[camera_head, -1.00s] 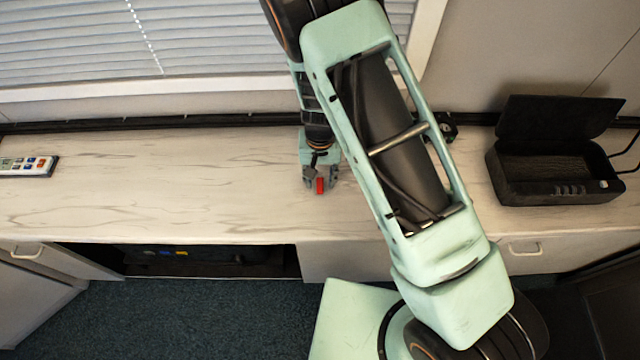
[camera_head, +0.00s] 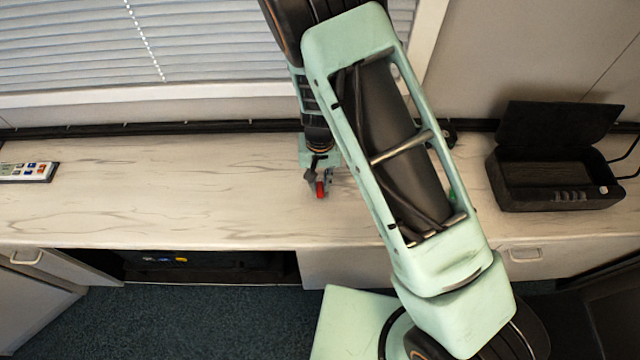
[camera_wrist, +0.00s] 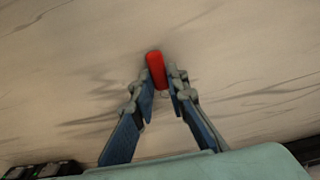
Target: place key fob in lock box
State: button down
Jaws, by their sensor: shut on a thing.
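A small red key fob (camera_head: 320,189) is between the fingertips of my gripper (camera_head: 317,183), over the middle of the counter. In the wrist view the red fob (camera_wrist: 156,70) sticks out past the fingertips (camera_wrist: 162,92), which are shut on it. I cannot tell whether it touches the counter. The black lock box (camera_head: 556,195) stands on the counter at the right with its lid (camera_head: 558,123) raised. Its inside looks empty.
My arm crosses the view between the fob and the lock box and hides part of the counter. A window with blinds (camera_head: 150,50) is behind.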

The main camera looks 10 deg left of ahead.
jog(key=s+d+r, duration=0.8)
jog(key=d+r, duration=0.3)
jog(key=shift+s+r+b, duration=0.3)
jog(key=shift+s+r, duration=0.05)
jog(key=shift+r, duration=0.05)
